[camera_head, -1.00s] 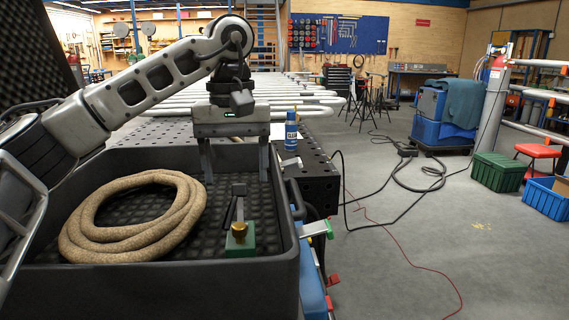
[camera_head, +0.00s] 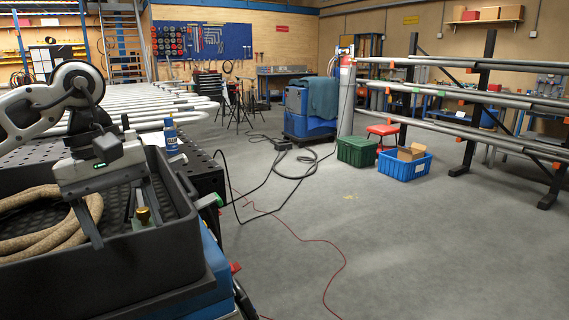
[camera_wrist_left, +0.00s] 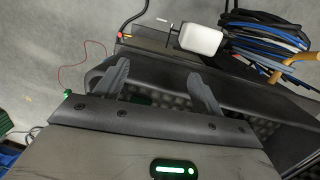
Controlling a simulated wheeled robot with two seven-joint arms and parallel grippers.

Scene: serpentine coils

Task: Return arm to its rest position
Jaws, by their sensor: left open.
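My left gripper (camera_head: 127,230) hangs over the black tray (camera_head: 195,240) at the left of the head view, fingers pointing down. Its fingers are apart with nothing seen between them; they also show spread in the left wrist view (camera_wrist_left: 158,72). A tan rope coil (camera_head: 75,235) lies in the tray, partly cut off by the picture's edge and partly behind the gripper. My right gripper is not in view.
A blue spray can (camera_head: 171,136) stands on the perforated table beyond the tray. Black and red cables (camera_head: 300,160) lie on the floor. Green (camera_head: 357,151) and blue (camera_head: 404,168) crates and a pipe rack (camera_head: 470,110) stand at the right. The grey floor in front is largely clear.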

